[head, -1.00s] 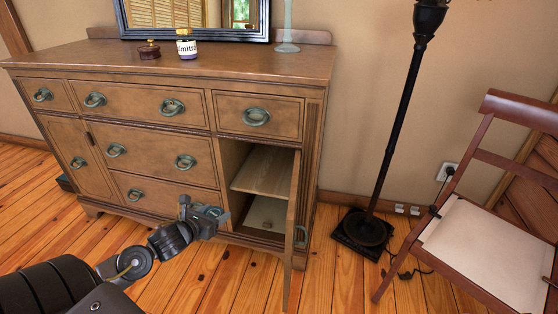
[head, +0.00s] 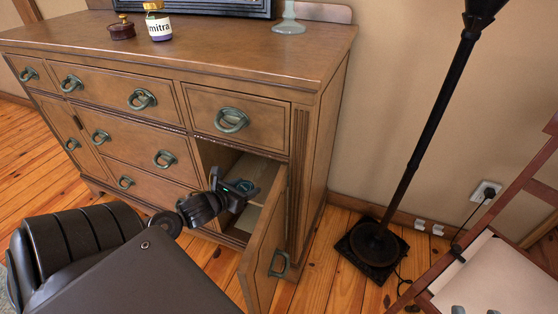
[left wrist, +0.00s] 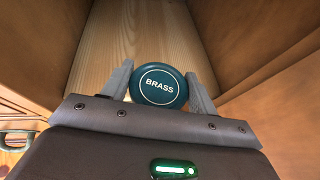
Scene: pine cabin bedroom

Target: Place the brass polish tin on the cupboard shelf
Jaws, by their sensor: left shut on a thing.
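The brass polish tin (left wrist: 159,85) is round and dark teal, with a white "BRASS" label facing the left wrist camera. My left gripper (head: 238,188) is shut on it, with a finger on either side, at the cupboard opening. The pale wooden cupboard shelf (left wrist: 140,35) lies beyond the tin in the left wrist view and shows partly in the head view (head: 263,172). I cannot tell whether the tin touches it. Two grey fingertips of my right gripper (head: 475,311) show apart at the bottom right edge, with nothing seen between them.
The cupboard door (head: 264,245) stands open, close to the right of my left gripper. The dresser top (head: 230,45) holds a labelled jar (head: 159,25), a dark red pot (head: 122,29) and a glass stand (head: 288,22). A floor lamp (head: 405,180) and a chair (head: 500,275) stand to the right.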

